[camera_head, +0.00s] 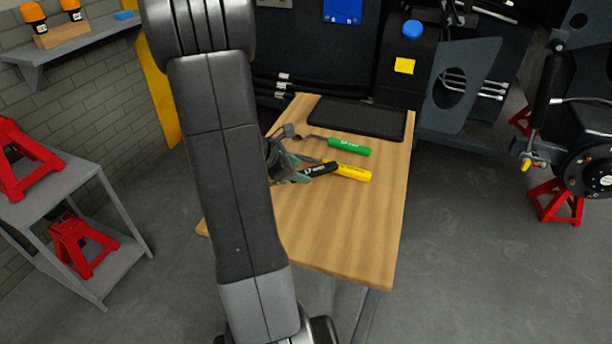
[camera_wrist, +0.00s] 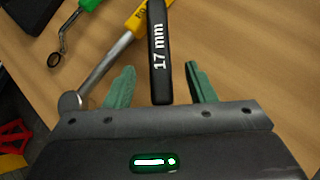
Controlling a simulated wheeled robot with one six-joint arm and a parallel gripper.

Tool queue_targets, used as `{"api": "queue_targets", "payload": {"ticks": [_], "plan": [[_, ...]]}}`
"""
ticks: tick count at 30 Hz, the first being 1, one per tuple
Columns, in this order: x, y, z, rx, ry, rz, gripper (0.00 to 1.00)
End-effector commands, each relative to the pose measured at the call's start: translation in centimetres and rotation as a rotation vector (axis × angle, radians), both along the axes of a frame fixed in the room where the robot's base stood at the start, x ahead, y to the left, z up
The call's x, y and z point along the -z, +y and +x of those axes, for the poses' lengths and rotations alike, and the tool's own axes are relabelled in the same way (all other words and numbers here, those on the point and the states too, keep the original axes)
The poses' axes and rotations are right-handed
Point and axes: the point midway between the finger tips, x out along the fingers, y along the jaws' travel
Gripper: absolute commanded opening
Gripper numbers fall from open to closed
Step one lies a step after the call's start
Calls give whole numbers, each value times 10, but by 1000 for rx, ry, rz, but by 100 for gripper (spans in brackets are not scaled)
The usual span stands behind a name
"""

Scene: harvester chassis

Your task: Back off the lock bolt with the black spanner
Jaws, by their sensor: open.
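In the head view my gripper (camera_head: 290,167) is low over the table, partly hidden behind my arm. The black spanner's head is hidden in both views. I cannot pick out the lock bolt in either view.
A yellow-handled spanner (camera_head: 354,173) lies close against the black one, and a green-handled spanner (camera_head: 350,147) lies behind. The wooden table (camera_head: 340,235) is clear in front. A black mat (camera_head: 355,118) lies at its back. Machine parts (camera_head: 588,165) and a red stand (camera_head: 556,203) are at right.

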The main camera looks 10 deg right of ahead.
Motion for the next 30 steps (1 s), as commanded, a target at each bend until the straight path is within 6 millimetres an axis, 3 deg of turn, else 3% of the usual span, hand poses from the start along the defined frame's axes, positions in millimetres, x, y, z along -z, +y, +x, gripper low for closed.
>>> {"api": "queue_targets", "payload": {"ticks": [6, 16, 24, 30], "plan": [[26, -21, 7, 3, 1, 1, 50], [29, -25, 10, 1, -1, 0, 50], [29, -25, 9, 1, -1, 0, 0], [29, -25, 10, 1, -1, 0, 0]]}}
